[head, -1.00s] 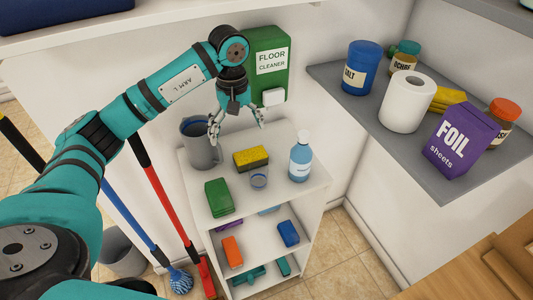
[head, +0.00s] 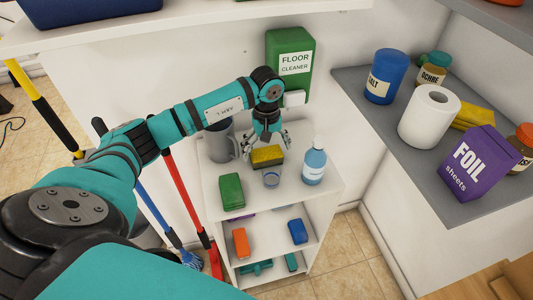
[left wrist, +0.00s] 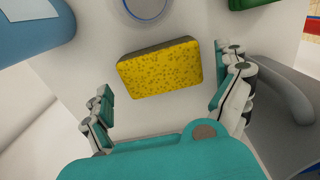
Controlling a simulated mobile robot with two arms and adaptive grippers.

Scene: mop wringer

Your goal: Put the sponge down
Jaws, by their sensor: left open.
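The sponge (head: 267,157), yellow with a dark layer, lies on the white shelf unit's top (head: 298,196). My left gripper (head: 268,146) is open just above it in the head view. In the left wrist view the sponge (left wrist: 160,70) shows whole between the spread fingers of the left gripper (left wrist: 163,92), with bare white surface on both sides, so the fingers do not grip it. My right gripper is not in view.
A green floor cleaner dispenser (head: 289,65) hangs behind. Grey shelf (head: 428,165) at right holds several goods.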

